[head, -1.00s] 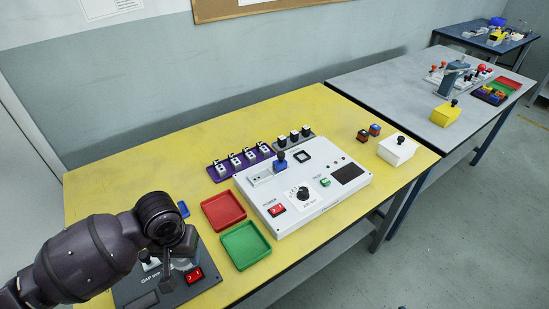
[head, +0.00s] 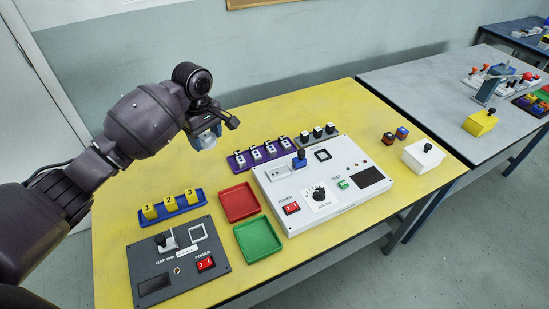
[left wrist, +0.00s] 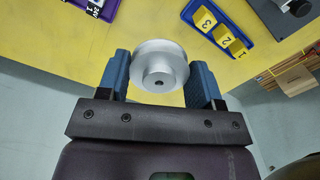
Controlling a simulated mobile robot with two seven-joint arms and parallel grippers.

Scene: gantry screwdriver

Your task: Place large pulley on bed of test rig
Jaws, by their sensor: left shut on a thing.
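My left gripper (head: 208,132) is shut on a large silver pulley (left wrist: 160,62), a round metal disc with a smaller hub and a dark centre hole. The blue fingers (left wrist: 160,78) hold it from both sides in the left wrist view. In the head view the pulley is mostly hidden, and the gripper hangs in the air above the back left of the yellow table. The white panel (head: 335,212) has a blue clamp with a black knob. The dark panel (head: 150,262) is marked GAP mm. Which is the test rig is not clear. My right gripper is not in view.
A blue tray (head: 206,199) holds yellow numbered blocks. Red (head: 239,203) and green (head: 258,240) trays lie between the panels. A purple tray (head: 236,167) of small parts stands behind. A white box (head: 421,160) sits right. The table's back left is bare yellow.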

